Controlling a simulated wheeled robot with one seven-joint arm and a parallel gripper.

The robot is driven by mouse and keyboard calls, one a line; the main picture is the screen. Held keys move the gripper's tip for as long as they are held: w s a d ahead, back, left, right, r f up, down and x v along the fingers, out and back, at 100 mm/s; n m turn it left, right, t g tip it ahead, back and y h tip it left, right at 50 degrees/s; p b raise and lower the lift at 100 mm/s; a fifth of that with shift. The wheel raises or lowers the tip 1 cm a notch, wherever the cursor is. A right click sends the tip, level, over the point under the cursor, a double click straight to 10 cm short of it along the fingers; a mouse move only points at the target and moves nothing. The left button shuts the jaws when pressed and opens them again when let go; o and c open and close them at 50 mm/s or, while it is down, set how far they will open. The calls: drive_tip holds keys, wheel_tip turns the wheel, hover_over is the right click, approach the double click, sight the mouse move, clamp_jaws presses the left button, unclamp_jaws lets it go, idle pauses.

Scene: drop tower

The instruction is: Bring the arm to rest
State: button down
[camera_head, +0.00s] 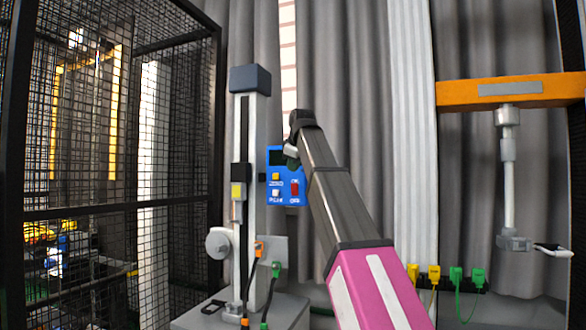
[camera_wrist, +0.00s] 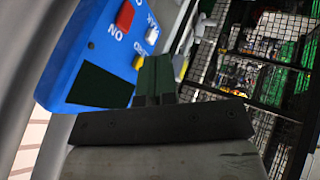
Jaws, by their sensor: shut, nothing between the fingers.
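My arm reaches up from the bottom of the head view, with its magenta and dark grey links in front of the curtain. My gripper (camera_head: 291,163) is at the upper part of a blue control box (camera_head: 298,199), partly hidden by my wrist. In the wrist view, my gripper (camera_wrist: 155,75) shows dark green fingers shut together with nothing between them. The blue box (camera_wrist: 84,42) fills the upper left there, tilted, with a dark screen and red, white and yellow buttons. The fingers overlap the box's edge in that view; I cannot tell whether they touch it.
A grey column (camera_head: 263,110) on a base stands left of the box, with orange and green plugs. A black mesh cage (camera_head: 110,190) fills the left. An orange beam (camera_head: 462,94) with a hanging rod (camera_head: 508,180) is at right. Yellow and green plugs (camera_head: 456,276) sit lower right.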

drive_tip(key=shift+f, duration=0.1)
drive_tip(key=d+f+m+g+h, duration=0.1)
drive_tip(key=d+f+m+g, duration=0.2)
drive_tip(key=f, duration=1.9)
drive_tip(key=d+f+m, duration=0.3)
drive_tip(key=d+f, duration=0.1)
drive_tip(key=f, duration=1.8)
drive_tip(key=s+d+f+m+g, duration=0.1)
drive_tip(key=s+d+f+m, duration=0.1)
drive_tip(key=s+f, duration=0.5)
drive_tip(key=s+d+f+m+g, duration=0.1)
drive_tip(key=s+f, duration=0.7)
drive_tip(key=f, duration=0.8)
drive_tip(key=s+d+f+m+g, duration=0.2)
drive_tip(key=s+d+f, duration=0.3)
drive_tip(key=f, duration=0.7)
drive_tip(key=shift+s+d+m+h, duration=0.3)
drive_tip(key=shift+s+m, duration=0.5)
drive_tip(key=shift+s, duration=0.45)
